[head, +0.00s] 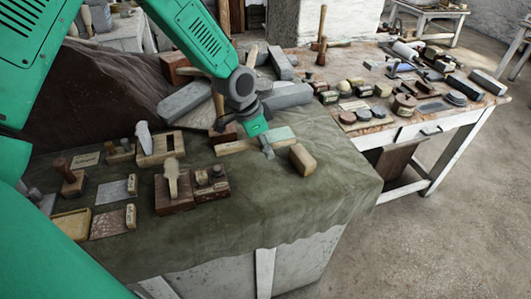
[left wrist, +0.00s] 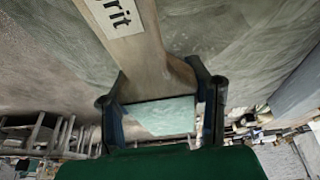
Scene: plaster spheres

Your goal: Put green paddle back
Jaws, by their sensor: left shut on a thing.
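The green paddle has a pale green face (head: 281,134) and a wooden part (head: 232,147) in the head view. In the left wrist view its wooden part (left wrist: 150,62) carries a white label with dark letters, and its green face (left wrist: 165,116) shows between the fingers. My left gripper (head: 266,148) is shut on the paddle, over the right part of the cloth-covered table (head: 255,215). The fingers hide part of the paddle, and I cannot tell whether it touches the cloth. My right gripper is not in view.
A tan wooden block (head: 302,159) lies right of the gripper. Grey stone blocks (head: 287,96) lie behind it. Wooden holders and tools (head: 173,186) crowd the table's left. The front right cloth is clear. A second table (head: 400,122) holds many small objects.

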